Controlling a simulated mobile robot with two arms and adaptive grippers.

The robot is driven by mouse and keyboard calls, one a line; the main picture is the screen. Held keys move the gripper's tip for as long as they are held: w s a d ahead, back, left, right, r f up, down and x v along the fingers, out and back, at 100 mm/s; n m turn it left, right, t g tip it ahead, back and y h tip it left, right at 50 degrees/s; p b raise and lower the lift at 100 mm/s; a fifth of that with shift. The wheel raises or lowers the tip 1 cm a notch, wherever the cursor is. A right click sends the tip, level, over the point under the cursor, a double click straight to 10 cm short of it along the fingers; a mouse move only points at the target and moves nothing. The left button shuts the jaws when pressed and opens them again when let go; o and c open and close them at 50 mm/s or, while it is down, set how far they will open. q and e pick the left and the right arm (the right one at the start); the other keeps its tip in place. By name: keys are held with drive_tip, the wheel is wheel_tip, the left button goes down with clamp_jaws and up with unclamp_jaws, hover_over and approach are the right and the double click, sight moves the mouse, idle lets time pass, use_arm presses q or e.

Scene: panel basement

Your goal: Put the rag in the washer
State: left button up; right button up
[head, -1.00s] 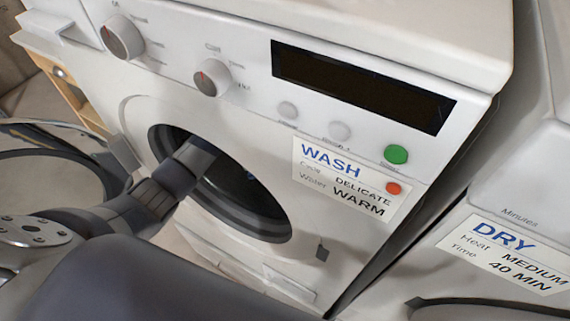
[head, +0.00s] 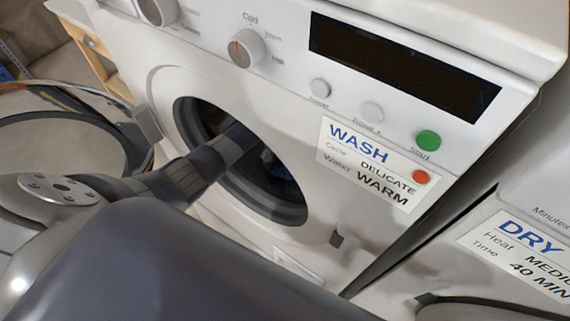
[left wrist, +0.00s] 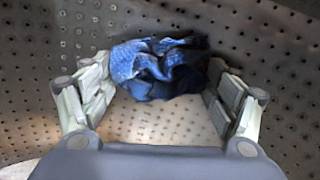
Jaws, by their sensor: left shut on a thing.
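The white washer (head: 288,104) stands in front of me with its round door (head: 60,135) swung open to the left. Its dark drum opening (head: 285,212) faces me. My left gripper reaches through this opening, and its fingertips are hidden inside in the head view. My right gripper is out of view.
The washer front has knobs, a dark display (head: 400,65), a green start button (head: 428,140) and a WASH label (head: 378,163). A dryer (head: 470,275) stands close on the right. The open door and the opening's rim are close around my left arm.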

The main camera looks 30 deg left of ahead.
use_arm(q)
drive_tip(key=shift+f, duration=0.15)
drive_tip(key=o, duration=0.8)
drive_tip(key=shift+o, duration=0.2)
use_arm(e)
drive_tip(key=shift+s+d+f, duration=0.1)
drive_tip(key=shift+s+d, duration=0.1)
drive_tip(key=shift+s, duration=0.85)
use_arm(q)
drive_tip(key=shift+r, duration=0.65)
wheel_tip(320, 180, up, 11)
drive_tip(key=a, duration=0.1)
drive_tip(key=shift+a+p, duration=0.2)
drive_tip(key=shift+p, duration=0.25)
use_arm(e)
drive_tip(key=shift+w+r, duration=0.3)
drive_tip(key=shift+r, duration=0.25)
